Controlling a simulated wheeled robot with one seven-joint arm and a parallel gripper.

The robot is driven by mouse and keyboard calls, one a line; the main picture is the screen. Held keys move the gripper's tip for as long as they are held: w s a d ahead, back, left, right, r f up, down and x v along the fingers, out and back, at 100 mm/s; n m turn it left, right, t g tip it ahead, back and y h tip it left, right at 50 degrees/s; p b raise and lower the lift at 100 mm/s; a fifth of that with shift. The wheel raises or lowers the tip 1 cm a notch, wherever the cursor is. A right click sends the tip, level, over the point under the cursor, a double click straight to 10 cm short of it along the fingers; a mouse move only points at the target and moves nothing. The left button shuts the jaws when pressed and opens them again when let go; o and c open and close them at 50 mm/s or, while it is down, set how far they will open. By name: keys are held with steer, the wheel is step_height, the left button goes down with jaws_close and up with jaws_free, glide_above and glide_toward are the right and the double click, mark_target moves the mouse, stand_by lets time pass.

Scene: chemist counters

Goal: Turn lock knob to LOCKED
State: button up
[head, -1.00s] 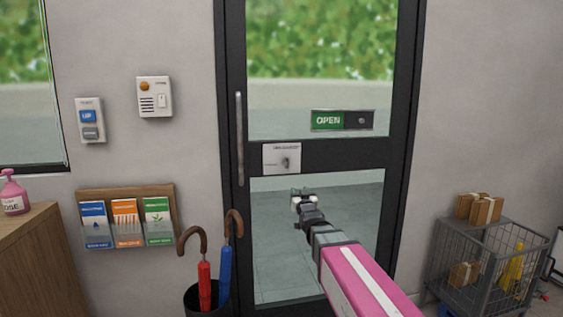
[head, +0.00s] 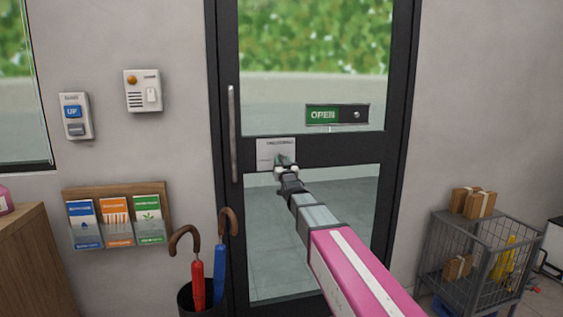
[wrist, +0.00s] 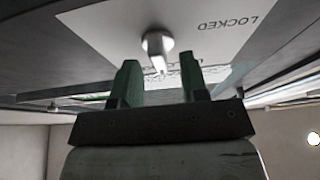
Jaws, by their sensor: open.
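The lock plate (head: 268,150) is a pale square on the dark crossbar of the glass door, right of the vertical handle. In the wrist view the plate (wrist: 205,30) carries the word LOCKED at the upper right. The lock knob (wrist: 157,48) is a small grey metal knob with a lever part pointing down in that view, away from the word. My gripper (wrist: 157,80) is open, with its two fingers on either side of the knob's lower part and gaps showing. In the head view my gripper (head: 286,165) covers the knob.
An OPEN sign (head: 337,114) hangs on the glass above right of the plate. The door handle (head: 233,133) stands to the left. An umbrella stand (head: 187,296) is at lower left, and a wire cart (head: 475,260) with boxes stands at right.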

steer(key=shift+w+a+r, duration=0.2)
steer(key=shift+w+r, duration=0.05)
steer(key=shift+w, duration=0.3)
jaws_close()
